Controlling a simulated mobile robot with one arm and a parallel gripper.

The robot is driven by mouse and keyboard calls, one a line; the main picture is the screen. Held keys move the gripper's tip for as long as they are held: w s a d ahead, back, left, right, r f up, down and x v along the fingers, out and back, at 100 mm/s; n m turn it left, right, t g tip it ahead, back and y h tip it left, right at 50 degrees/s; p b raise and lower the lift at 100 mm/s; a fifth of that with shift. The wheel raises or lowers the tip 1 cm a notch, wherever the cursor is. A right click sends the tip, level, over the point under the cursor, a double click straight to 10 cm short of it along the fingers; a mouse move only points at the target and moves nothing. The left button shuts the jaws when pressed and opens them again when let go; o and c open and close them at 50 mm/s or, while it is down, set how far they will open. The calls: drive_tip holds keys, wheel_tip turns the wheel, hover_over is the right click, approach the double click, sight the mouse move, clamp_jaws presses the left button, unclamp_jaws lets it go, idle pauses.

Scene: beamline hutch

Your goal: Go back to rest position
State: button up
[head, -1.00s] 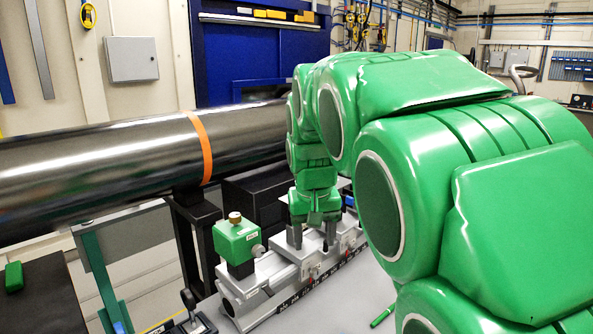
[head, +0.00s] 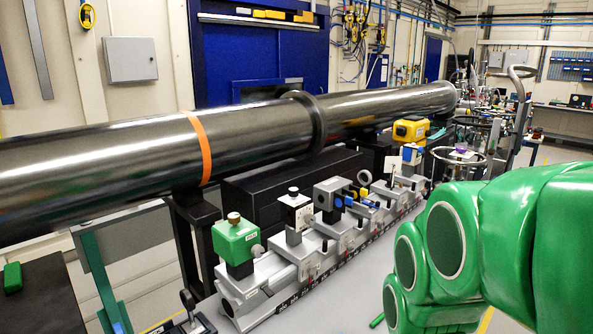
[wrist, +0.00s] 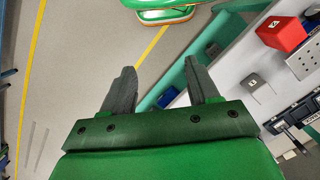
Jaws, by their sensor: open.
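My gripper (wrist: 163,85) shows in the wrist view with its two dark fingers spread apart. It is open, with nothing between the fingers, above a grey floor and the edge of a green and white structure. In the head view my green arm is folded at the right side, clear of the rail and the beam pipe. The gripper itself does not show in the head view.
A long dark beam pipe (head: 80,170) with an orange band runs across the left and middle. Below it, a rail (head: 300,280) carries a green block (head: 236,243) and several mounts. A yellow device (head: 411,130) stands farther back. In the wrist view a red block (wrist: 282,33) lies at upper right.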

drive_tip(key=shift+s+a+f+m, duration=0.15)
drive_tip(key=shift+s+f, duration=0.2)
drive_tip(key=shift+s, duration=0.45)
drive_tip(key=shift+s+a+f+m, duration=0.15)
drive_tip(key=shift+s+f, duration=0.15)
drive_tip(key=shift+s, duration=0.45)
drive_tip(key=shift+d, duration=0.1)
